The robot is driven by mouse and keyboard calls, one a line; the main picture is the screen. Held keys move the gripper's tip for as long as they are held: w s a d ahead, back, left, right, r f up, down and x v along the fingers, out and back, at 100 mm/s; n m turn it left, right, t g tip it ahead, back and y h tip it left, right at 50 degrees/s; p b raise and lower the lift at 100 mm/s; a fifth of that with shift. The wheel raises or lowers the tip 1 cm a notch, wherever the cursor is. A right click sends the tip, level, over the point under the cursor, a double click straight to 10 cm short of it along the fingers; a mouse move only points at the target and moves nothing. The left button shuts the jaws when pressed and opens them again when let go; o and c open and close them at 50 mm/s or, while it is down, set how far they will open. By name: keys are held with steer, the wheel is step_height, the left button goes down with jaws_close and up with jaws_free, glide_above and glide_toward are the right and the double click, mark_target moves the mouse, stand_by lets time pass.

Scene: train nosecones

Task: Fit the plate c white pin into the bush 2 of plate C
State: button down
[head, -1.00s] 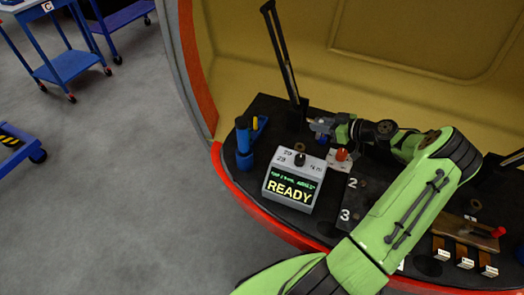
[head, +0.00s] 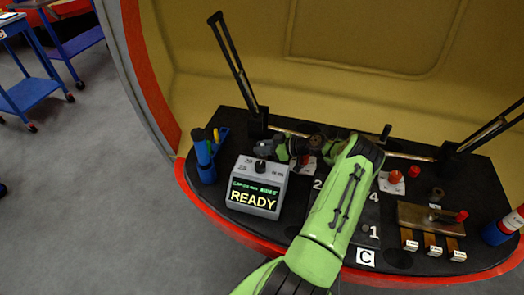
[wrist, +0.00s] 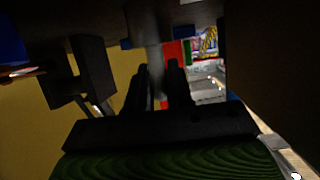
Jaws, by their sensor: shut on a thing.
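My gripper (wrist: 160,92) is shut on a pale grey upright shaft (wrist: 153,50) in the dim wrist view; it looks like the white pin, but its colour is hard to judge. In the head view my gripper (head: 272,149) points left, behind the grey READY box, and the pin cannot be made out there. The printed 2 shows just left of my arm. My arm covers much of the plate, and bush 2 cannot be made out.
The READY box (head: 258,187) stands left of the plate. A blue holder (head: 207,158) is at the far left. Two dark levers (head: 238,70) rise at the back. Red knobs (head: 395,177) and a brown block (head: 430,218) are on the right. An orange-red rim edges the desk.

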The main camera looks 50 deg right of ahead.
steer(key=shift+f, duration=0.15)
steer(key=shift+f, duration=0.15)
steer(key=c, duration=1)
jaws_free()
